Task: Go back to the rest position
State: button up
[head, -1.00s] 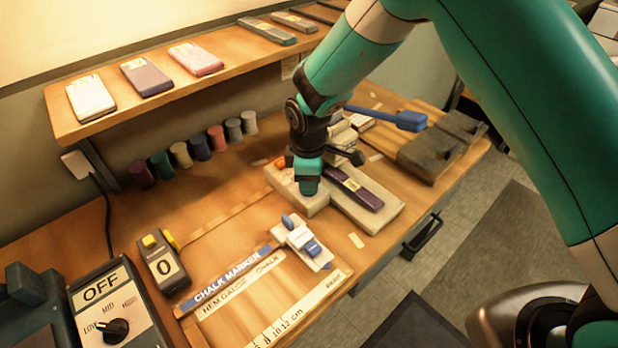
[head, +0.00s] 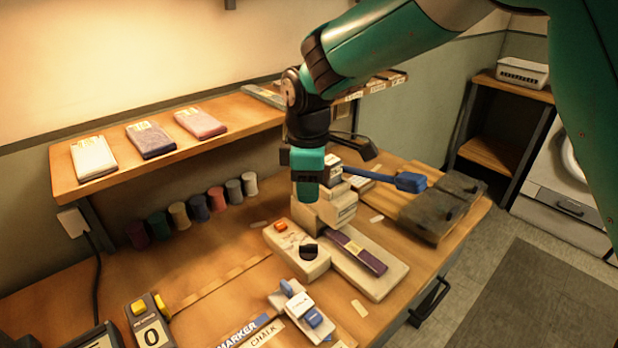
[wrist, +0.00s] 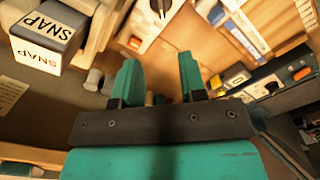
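My gripper (head: 307,192) hangs fingers down above the workbench in the head view, in front of the wall shelf. In the wrist view its two green fingers (wrist: 159,75) stand apart with nothing held between them. Below it in the head view is a white device (head: 290,255) with an orange button and a dark knob. My gripper is clear of this device. What lies straight behind the fingertips in the head view is partly hidden.
A beige board (head: 395,275) carries a purple strip (head: 357,248). A SNAP block (wrist: 45,38) shows in the wrist view. A shelf (head: 165,150) runs along the wall, with several thread spools below. A blue-handled tool (head: 408,181) lies to the right. Floor (head: 520,300) is open at right.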

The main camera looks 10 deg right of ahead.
jog(key=shift+r, duration=0.95)
jog(key=s+d+r+m+y, duration=0.1)
jog(key=s+d+r+m, duration=0.1)
jog(key=s, duration=0.6)
jog(key=s+d+r+m+y, duration=0.1)
jog(key=s+d+r+m, duration=0.1)
jog(key=s, duration=0.6)
jog(key=s+d+r+m+y, duration=0.2)
jog(key=s+d+m, duration=0.2)
jog(key=s, duration=0.5)
jog(key=shift+d+r+m, duration=0.3)
jog(key=shift+r+m, duration=0.05)
jog(key=shift+m, duration=0.15)
dwell(0.5)
